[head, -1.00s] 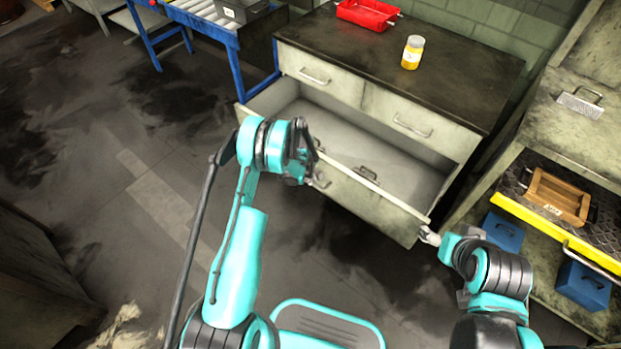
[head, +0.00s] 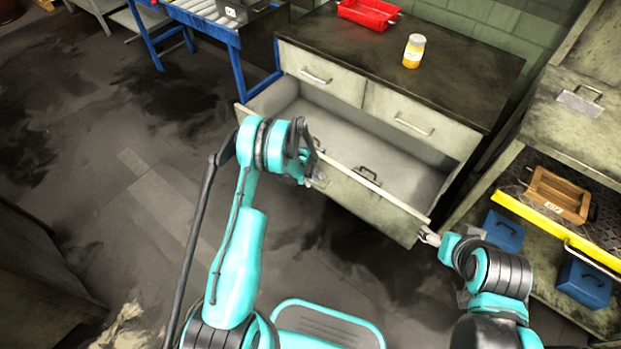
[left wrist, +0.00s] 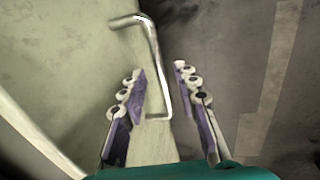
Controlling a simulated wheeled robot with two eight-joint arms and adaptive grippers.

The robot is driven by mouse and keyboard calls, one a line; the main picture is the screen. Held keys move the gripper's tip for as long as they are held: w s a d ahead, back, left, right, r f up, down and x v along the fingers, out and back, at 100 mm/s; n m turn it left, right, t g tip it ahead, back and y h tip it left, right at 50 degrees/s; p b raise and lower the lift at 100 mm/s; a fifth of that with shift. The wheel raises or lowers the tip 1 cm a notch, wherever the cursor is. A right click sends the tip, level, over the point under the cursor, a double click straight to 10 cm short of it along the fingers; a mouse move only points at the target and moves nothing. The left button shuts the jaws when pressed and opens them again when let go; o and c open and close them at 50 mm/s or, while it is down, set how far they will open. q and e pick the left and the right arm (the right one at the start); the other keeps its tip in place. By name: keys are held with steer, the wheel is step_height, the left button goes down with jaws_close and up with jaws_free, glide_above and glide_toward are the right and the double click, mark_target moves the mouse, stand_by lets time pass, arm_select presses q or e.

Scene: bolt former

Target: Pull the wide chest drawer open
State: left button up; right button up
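My left gripper (head: 318,178) is at the drawer's front panel, partly hidden by my own arm. In the left wrist view its fingers (left wrist: 160,78) are apart, with the bent metal handle (left wrist: 150,35) reaching between them. I cannot see the fingers closed on the handle. My right gripper (head: 430,237) is by the right front corner of the drawer; its fingers are too small to read.
A yellow-labelled jar (head: 413,51) and a red bin (head: 367,14) stand on the chest top (head: 455,75). A shelf with a yellow edge (head: 550,231) holds a wooden crate (head: 556,196) at the right.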

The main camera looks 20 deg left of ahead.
arm_select(q)
step_height(320, 180, up, 12)
steer(key=s, duration=0.2)
steer(key=shift+a+f, duration=0.15)
steer(key=shift+a, duration=0.25)
steer(key=s+d+r+m+t, duration=0.1)
steer(key=s+d+r+m, duration=0.3)
steer(key=r, duration=0.6)
steer(key=s+a+r+m+t, duration=0.1)
steer(key=s+r+m, duration=0.1)
steer(key=s+r, duration=0.6)
steer(key=s+d+r+m+t, duration=0.1)
steer(key=s+r+m, duration=0.3)
steer(key=s, duration=0.4)
steer(key=s+d+r+m+t, duration=0.1)
steer(key=s+r+m+t, duration=0.1)
steer(key=s, duration=0.6)
steer(key=shift+d+r+m+y, duration=0.3)
steer(key=shift+r+m+y, duration=0.1)
steer(key=shift+r+m, duration=0.5)
